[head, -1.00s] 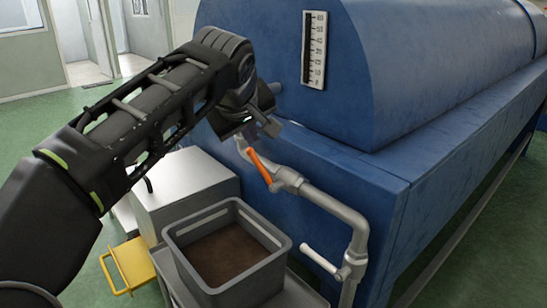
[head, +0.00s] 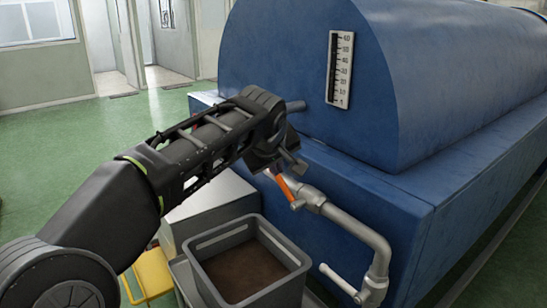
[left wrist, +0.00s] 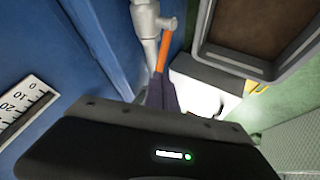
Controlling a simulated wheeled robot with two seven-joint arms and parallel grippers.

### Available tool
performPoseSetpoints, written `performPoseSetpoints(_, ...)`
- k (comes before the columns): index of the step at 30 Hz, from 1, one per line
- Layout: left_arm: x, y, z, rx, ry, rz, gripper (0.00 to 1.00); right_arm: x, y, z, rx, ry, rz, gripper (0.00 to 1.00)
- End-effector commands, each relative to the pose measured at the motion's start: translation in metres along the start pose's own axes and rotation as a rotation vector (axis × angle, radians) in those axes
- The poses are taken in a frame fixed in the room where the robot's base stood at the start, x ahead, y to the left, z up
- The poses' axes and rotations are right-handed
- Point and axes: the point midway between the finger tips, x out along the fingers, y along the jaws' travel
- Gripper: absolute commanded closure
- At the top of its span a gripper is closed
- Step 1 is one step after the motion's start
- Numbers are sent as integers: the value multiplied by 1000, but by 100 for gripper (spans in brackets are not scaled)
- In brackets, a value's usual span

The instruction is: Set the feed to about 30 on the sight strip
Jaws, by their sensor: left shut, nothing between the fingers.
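The sight strip (head: 340,70) is a white upright scale with numbers on the blue machine's end face; it also shows at the left of the left wrist view (left wrist: 22,105). I cannot make out a level on it. An orange lever (head: 285,188) sits on a grey pipe valve (head: 310,198) below the strip. My left gripper (head: 285,163) is shut and empty, close to the lever's upper end. In the left wrist view the orange lever (left wrist: 163,52) runs down to the dark fingers (left wrist: 160,95). I cannot tell whether they touch. My right gripper is out of view.
The blue machine (head: 400,140) fills the right side. A grey crate (head: 225,280) with brown contents stands below the lever. A second, white handle (head: 338,280) is lower on the pipe (head: 365,240). A yellow step (head: 152,272) is at the lower left.

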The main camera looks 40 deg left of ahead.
Motion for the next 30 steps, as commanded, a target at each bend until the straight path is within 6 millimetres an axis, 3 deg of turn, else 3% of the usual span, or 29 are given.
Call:
performPoseSetpoints(3,24,0,0,-2,-3,-3,100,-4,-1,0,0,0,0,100)
performPoseSetpoints(9,51,0,-1,-1,-1,-2,100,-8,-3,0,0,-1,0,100)
performPoseSetpoints(23,61,0,0,-1,0,1,100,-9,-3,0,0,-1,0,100)
performPoseSetpoints(30,76,-3,-1,-1,0,2,100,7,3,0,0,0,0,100)
